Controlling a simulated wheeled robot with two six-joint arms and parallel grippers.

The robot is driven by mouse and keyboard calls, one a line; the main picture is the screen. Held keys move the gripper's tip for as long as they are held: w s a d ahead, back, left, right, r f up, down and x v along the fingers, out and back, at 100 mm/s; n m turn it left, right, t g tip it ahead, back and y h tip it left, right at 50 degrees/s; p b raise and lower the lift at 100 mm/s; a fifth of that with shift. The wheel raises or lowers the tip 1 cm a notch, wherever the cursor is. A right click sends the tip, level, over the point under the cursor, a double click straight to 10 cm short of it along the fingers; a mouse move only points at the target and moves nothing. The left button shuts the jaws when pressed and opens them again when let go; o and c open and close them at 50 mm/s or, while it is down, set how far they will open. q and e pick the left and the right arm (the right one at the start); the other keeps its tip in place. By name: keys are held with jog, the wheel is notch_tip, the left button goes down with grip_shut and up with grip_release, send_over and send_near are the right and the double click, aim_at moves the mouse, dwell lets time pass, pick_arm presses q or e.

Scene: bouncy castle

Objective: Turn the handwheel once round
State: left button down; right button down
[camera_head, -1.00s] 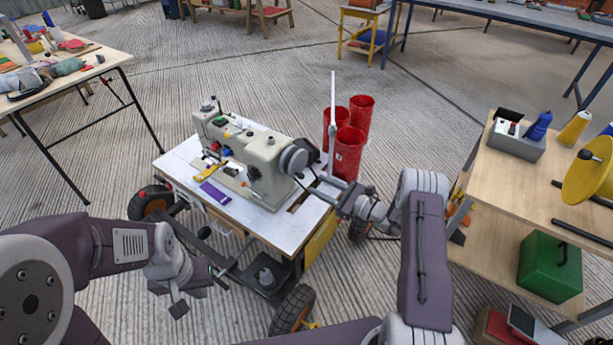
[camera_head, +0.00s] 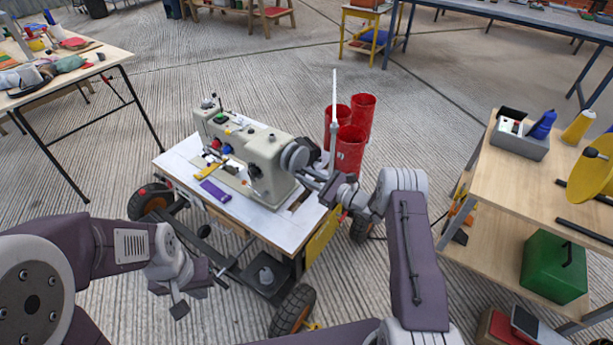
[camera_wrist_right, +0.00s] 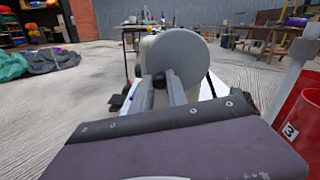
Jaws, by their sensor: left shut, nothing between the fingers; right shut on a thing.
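The handwheel (camera_head: 295,155) is a grey disc on the right end of a cream sewing machine (camera_head: 243,150). It also shows large and face-on in the right wrist view (camera_wrist_right: 183,62). My right gripper (camera_head: 308,171) is at the handwheel's face. In the right wrist view its two fingers (camera_wrist_right: 160,90) are shut on a small dark part at the wheel's lower left. The fingers partly hide that grip. My left gripper (camera_head: 180,307) is shut and empty, low in front of the machine's cart, apart from it.
The machine stands on a white-topped wheeled cart (camera_head: 279,224). Red bins (camera_head: 350,150) and a white upright pole (camera_head: 334,100) stand close behind my right gripper. A wooden workbench (camera_head: 485,175) is at the right, a tool table (camera_head: 105,62) at the left.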

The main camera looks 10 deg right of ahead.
aim_at(307, 161)
jog(key=shift+f, duration=0.15)
jog(key=w+d+n+b, duration=0.1)
jog(key=n+b, duration=0.6)
jog(key=b, duration=0.1)
jog(key=w+d+n+b, duration=0.1)
jog(key=n+b, duration=0.7)
jog(key=b, duration=0.1)
jog(key=w+d+n+b, duration=0.2)
jog(key=n+b, duration=0.5)
jog(key=b, duration=0.2)
jog(key=shift+f+n, duration=0.35)
jog(key=shift+n, duration=0.05)
jog(key=shift+d+r+n+b, duration=0.1)
jog(key=shift+r+n+b, duration=0.4)
jog(key=shift+b, duration=0.5)
jog(key=c, duration=1.3)
grip_release()
